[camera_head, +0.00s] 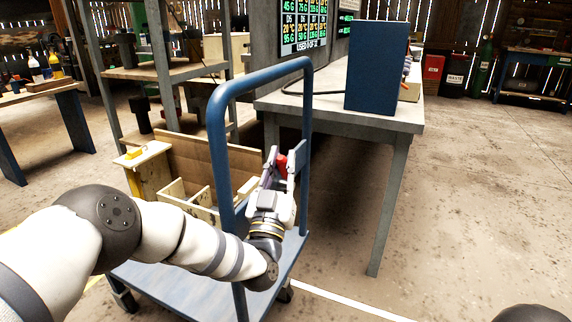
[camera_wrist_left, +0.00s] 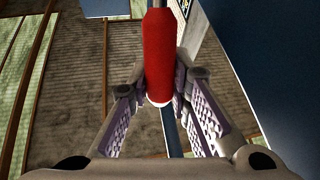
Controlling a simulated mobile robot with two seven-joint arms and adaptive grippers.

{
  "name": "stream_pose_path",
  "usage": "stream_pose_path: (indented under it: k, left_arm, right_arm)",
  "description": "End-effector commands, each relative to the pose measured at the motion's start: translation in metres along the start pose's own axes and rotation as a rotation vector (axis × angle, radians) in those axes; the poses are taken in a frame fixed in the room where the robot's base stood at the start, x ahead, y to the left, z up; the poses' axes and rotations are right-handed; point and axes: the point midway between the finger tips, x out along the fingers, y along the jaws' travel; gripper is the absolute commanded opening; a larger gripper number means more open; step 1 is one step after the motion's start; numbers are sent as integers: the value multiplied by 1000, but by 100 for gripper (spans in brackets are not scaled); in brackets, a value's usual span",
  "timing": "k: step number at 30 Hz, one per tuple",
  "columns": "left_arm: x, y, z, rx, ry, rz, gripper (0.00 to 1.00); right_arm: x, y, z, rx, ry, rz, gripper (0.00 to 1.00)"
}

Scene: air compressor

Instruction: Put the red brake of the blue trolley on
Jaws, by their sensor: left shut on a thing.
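The blue trolley (camera_head: 216,130) stands in front of me, with its tall tube handle upright and its flat deck low at the front left. My left gripper (camera_head: 281,166) reaches past the handle and is shut on the red brake (camera_head: 282,160), of which only a small part shows in the head view. In the left wrist view the red brake (camera_wrist_left: 159,50) is an upright red grip, and the fingers of my left gripper (camera_wrist_left: 160,90) close around its lower end. My right gripper is not in view.
A grey workbench (camera_head: 330,113) with a blue box (camera_head: 376,66) stands just behind and right of the trolley. A shelf rack (camera_head: 165,72) and a wooden crate (camera_head: 190,207) are at the left. The floor at the right is free.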

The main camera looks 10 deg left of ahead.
Motion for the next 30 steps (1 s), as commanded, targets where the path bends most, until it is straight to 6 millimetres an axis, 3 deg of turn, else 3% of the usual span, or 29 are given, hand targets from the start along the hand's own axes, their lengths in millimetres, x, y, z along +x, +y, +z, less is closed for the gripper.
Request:
stream_pose_path:
  k: [9,24,25,27,30]
  left_arm:
    - [-12,-2,3,-21,103,1,0]
    - [-12,-2,1,-25,122,1,0]
    - [-12,-2,1,-25,122,1,23]
    - [-12,-2,1,-25,122,1,39]
    - [-12,-2,1,-24,122,0,40]
  right_arm:
    - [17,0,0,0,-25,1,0]
    - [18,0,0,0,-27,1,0]
    - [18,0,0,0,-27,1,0]
    - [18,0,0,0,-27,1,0]
    - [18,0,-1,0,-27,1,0]
